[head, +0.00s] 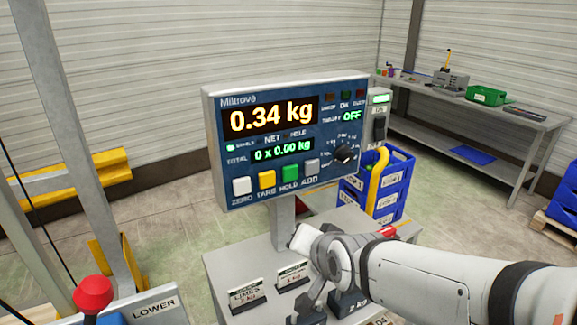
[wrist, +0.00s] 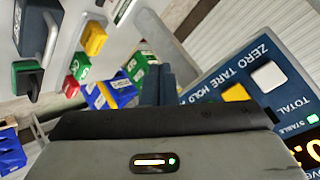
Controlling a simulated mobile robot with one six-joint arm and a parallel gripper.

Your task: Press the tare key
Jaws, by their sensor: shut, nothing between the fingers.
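The blue scale panel (head: 330,120) faces me in the head view and reads 0.34 kg, with 0 x 0.00 kg below. The yellow tare key (head: 267,180) is in its bottom row, between the white zero key (head: 242,187) and the green hold key (head: 290,174). In the wrist view the panel is tilted at the right, with the tare key (wrist: 235,92) beside the white zero key (wrist: 268,76). My gripper (wrist: 158,85) is shut and empty, left of the tare key in that view and apart from it. In the head view my arm is below the panel; its fingertips are unclear.
The panel's post (head: 284,222) rises from a grey stand with label cards (head: 248,293). Blue crates (head: 390,185) stand behind it on the right. A red knob (head: 93,294) is at the lower left. A workbench (head: 480,105) stands at the back right.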

